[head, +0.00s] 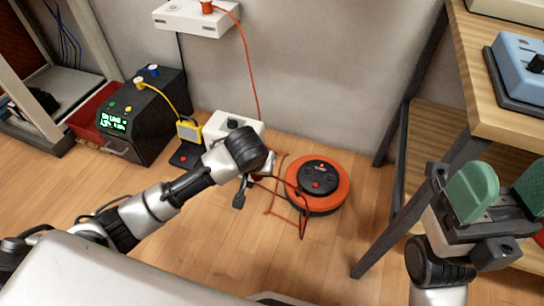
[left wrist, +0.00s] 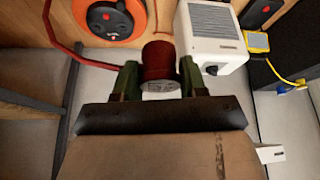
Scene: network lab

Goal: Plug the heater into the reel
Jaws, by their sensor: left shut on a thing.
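The heater (head: 220,124) is a white box with a dark knob on the floor by the wall. It also shows in the left wrist view (left wrist: 208,30), with a grey grille. The orange reel (head: 341,198) lies flat on the floor to its right, with a black centre; it also shows in the left wrist view (left wrist: 81,17). My left gripper (head: 259,174) is between heater and reel, shut on a dark red plug (left wrist: 158,61), apart from the reel. My right gripper (head: 503,197) is open and empty at the right.
A red cord (head: 248,60) hangs from a white wall box (head: 188,19) and more cord loops beside the reel. A black unit (head: 146,125) and yellow meter (head: 189,131) stand left of the heater. A wooden bench (head: 500,95) with dark legs is at the right.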

